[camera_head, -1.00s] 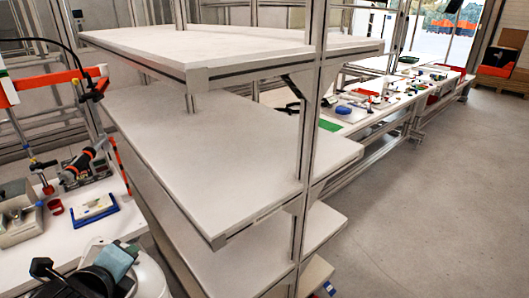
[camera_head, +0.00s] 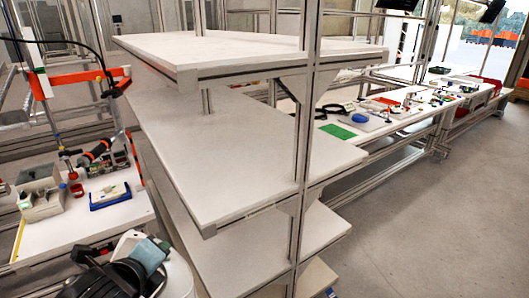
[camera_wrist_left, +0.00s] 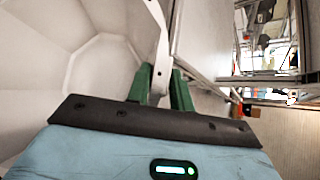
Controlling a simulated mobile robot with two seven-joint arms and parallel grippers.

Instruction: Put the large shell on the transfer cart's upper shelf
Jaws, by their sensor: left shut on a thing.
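The large white shell (camera_wrist_left: 85,65) fills the left of the left wrist view, its inner side facing the camera. My left gripper (camera_wrist_left: 160,88) has its green fingers shut on the shell's rim. In the head view only a small white part of the shell (camera_head: 180,277) shows at the bottom left, beside my left wrist; the fingertips are hidden there. The tall aluminium frame with white shelves, which looks like the transfer cart, stands ahead. Its upper shelf (camera_head: 240,50) is empty and higher than the held shell. My right gripper is not in view.
A lower shelf (camera_head: 225,140) and another below it are bare. A frame post (camera_head: 307,130) rises at the near corner. A workbench (camera_head: 85,228) with tools and a blue-white tray (camera_head: 110,196) is at left. Clear floor (camera_head: 430,230) lies at right.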

